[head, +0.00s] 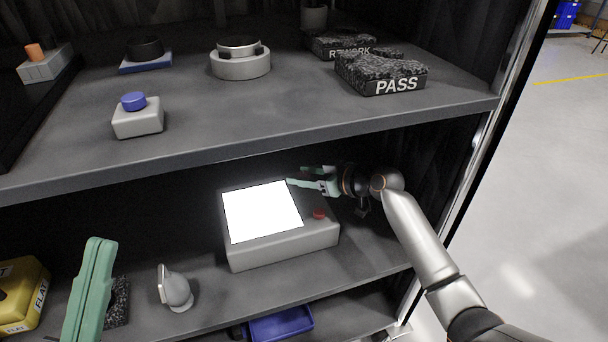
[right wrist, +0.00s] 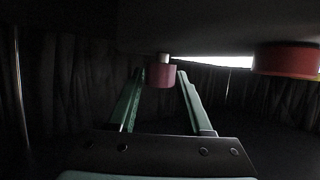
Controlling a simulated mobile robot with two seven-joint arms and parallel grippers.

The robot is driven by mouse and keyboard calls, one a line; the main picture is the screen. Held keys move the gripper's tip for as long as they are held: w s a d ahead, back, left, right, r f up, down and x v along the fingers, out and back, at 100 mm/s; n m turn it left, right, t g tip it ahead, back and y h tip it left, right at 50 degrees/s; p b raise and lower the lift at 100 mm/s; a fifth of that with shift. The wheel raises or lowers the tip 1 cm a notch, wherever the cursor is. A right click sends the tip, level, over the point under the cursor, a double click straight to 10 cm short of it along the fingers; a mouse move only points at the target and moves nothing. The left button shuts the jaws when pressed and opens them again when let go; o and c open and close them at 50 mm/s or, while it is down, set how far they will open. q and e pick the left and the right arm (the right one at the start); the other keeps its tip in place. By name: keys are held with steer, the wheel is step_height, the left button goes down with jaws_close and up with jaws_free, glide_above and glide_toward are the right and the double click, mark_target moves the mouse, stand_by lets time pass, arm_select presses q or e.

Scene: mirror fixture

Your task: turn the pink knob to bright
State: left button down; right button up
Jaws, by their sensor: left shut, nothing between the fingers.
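The light box (head: 280,245) stands on the lower shelf with its white screen (head: 262,210) glowing. The pink knob (right wrist: 161,76) shows in the right wrist view, hanging on a short pale stem between my right fingers' tips. I cannot make it out in the head view. My right gripper (head: 303,176) is open at the back right edge of the box, and it also shows in the right wrist view (right wrist: 160,78). A gap shows on the knob's left; contact on the right cannot be told. My left gripper (head: 100,243) is shut and empty at the lower left.
A red button (head: 319,214) sits on the box's right front. A grey stand (head: 175,288) and a yellow FLAT block (head: 24,294) are to the left. The upper shelf (head: 300,110) hangs close above my right gripper. A blue bin (head: 281,323) is below.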

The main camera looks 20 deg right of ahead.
jaws_close()
stand_by(0.3)
steer(key=shift+f+n+g+b, duration=0.15)
steer(key=shift+n+g+b, duration=0.15)
steer(key=shift+b, duration=0.35)
steer(key=shift+d+n+g+y+b, duration=0.1)
steer(key=shift+n+g+y+b, duration=0.6)
steer(key=shift+n+y+b, duration=0.3)
steer(key=shift+n+g+y, duration=0.7)
steer(key=shift+g, duration=0.1)
steer(key=shift+r+n+g+y, duration=0.2)
steer(key=shift+n+g+y, duration=0.5)
steer(key=shift+n+g, duration=0.7)
steer(key=shift+f+n+g+y, duration=0.1)
steer(key=shift+n+g+y, duration=0.2)
steer(key=shift+n+g, duration=0.8)
